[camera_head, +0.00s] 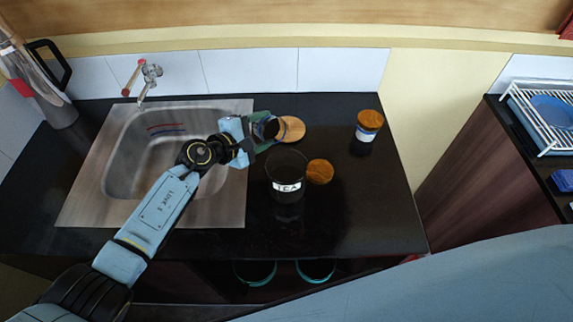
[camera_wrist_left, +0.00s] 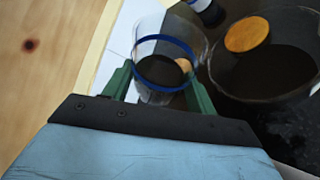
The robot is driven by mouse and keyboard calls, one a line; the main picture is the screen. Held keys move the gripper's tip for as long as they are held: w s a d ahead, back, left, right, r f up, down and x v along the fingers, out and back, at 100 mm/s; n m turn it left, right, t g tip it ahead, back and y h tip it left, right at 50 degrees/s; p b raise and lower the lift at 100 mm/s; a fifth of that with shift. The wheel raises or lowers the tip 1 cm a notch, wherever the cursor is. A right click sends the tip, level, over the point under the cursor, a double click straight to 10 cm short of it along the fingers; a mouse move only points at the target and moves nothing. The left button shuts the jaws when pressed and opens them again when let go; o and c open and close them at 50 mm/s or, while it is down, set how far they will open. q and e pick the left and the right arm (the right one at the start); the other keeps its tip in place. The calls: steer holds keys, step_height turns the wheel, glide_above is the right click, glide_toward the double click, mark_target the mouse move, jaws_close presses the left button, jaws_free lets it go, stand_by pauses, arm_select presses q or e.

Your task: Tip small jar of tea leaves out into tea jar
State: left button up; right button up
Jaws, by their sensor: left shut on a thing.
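The small jar (camera_head: 272,127) is clear glass with a blue band and dark contents. My left gripper (camera_head: 254,136) is shut around its sides and holds it up at the sink's right edge. In the left wrist view the small jar (camera_wrist_left: 165,72) sits between the green fingers (camera_wrist_left: 158,95), mouth open, dark leaves inside. The tea jar (camera_head: 287,183), dark glass with a white TEA label, stands open on the counter, in front and to the right of the held jar. Its rim (camera_wrist_left: 268,100) shows at the right of the wrist view, apart from the small jar. My right gripper is not seen.
A round wooden lid (camera_head: 320,171) lies beside the tea jar, another wooden disc (camera_head: 293,129) behind. A lidded jar (camera_head: 368,124) stands at the back right. The sink (camera_head: 125,165), tap (camera_head: 149,75) and kettle (camera_head: 40,85) are left. The front right counter (camera_head: 370,220) is clear.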

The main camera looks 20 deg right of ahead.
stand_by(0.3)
arm_select(q)
steer(key=shift+s+r+m+t, duration=0.1)
steer(key=shift+r+m+t, duration=0.35)
steer(key=shift+m, duration=0.35)
stand_by(0.3)
steer(key=shift+s+d+r+m+t+b, duration=0.1)
steer(key=shift+s+r+m+t+b, duration=0.05)
steer(key=shift+s+m+t+b, duration=0.2)
steer(key=shift+s+d+r+m+t+b, duration=0.1)
steer(key=shift+s+m+b, duration=0.15)
steer(key=shift+s, duration=0.15)
steer(key=shift+s, duration=0.1)
steer(key=shift+f+m+b, duration=0.1)
steer(key=shift+m+b, duration=0.2)
steer(key=shift+b, duration=0.25)
